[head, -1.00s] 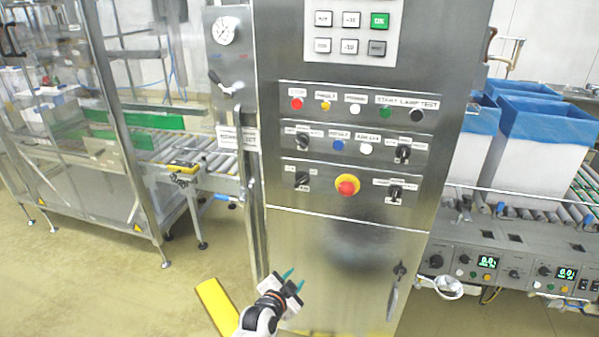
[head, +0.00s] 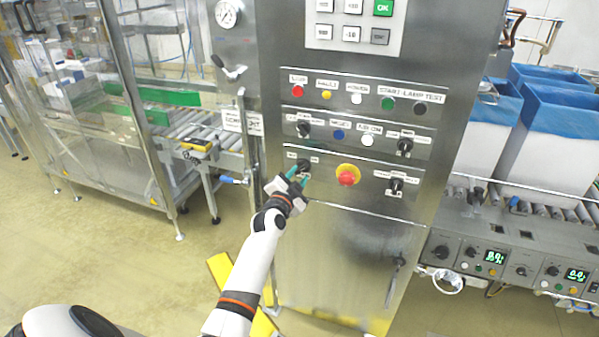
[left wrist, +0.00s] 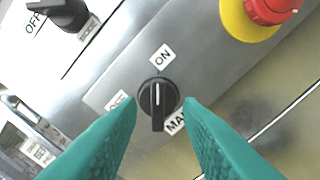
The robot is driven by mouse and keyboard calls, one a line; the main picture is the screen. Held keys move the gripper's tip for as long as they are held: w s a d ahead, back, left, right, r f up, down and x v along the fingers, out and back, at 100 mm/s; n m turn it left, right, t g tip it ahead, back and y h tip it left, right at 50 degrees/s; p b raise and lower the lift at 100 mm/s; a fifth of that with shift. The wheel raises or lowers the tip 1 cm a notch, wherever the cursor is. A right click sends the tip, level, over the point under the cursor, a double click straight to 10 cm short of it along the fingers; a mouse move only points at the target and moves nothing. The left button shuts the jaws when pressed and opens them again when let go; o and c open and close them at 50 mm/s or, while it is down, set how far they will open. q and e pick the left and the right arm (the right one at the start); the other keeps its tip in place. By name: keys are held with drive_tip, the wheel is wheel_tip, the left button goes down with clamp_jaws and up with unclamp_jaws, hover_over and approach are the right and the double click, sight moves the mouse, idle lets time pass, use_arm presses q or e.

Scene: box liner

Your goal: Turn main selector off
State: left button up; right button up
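The main selector (left wrist: 158,98) is a round black rotary knob with a raised grip bar and a white line. In the left wrist view the bar stands about upright, with the ON label above it, a partly hidden OFF label to its left and a partly covered MAIN label at lower right. In the head view the selector (head: 304,165) is at the left of the panel's lowest row, partly behind my gripper. My left gripper (head: 297,176) is open at it; its green fingertips (left wrist: 161,103) show on either side of the knob, apart from it. My right gripper is not in view.
A red emergency stop on a yellow collar (head: 347,175) sits right of the selector. Another black selector (head: 304,130) is above, and one (head: 396,186) is far right in the same row.

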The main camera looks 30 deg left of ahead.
use_arm(q)
drive_tip(key=shift+x, duration=1.05)
drive_tip(key=shift+a, duration=0.1)
drive_tip(key=shift+c, duration=0.5)
clamp_jaws()
